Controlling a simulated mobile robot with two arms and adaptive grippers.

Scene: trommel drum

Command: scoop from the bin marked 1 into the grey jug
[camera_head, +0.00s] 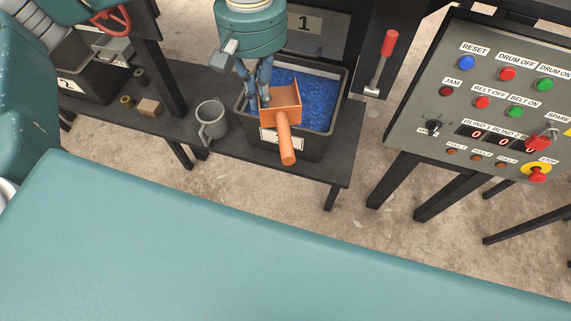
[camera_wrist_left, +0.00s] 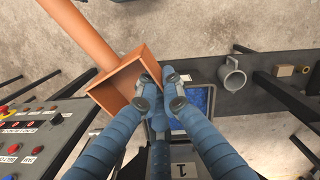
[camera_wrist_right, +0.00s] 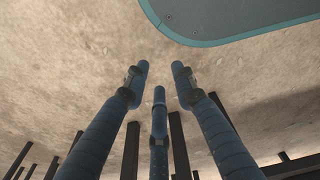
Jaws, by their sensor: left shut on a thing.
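The orange scoop (camera_head: 284,105) has a square pan and a round handle; it also shows in the left wrist view (camera_wrist_left: 120,82). My left gripper (camera_head: 265,98) is shut on an edge of the pan; its fingertips also show in the left wrist view (camera_wrist_left: 170,88). The scoop appears over the front of the dark bin (camera_head: 312,147) of blue pellets (camera_head: 318,93), below a sign reading 1. The visible inside of the pan looks bare. The grey jug (camera_head: 210,122) stands upright left of the bin, also in the left wrist view (camera_wrist_left: 232,75). My right gripper (camera_wrist_right: 158,85) is open and empty.
The dark bench (camera_head: 180,128) carries a small tan block (camera_head: 149,107) and a small roll (camera_head: 127,101) left of the jug. A red-handled lever (camera_head: 388,50) stands right of the bin. A button panel (camera_head: 440,90) is farther right. Another bin (camera_head: 92,80) is at upper left.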

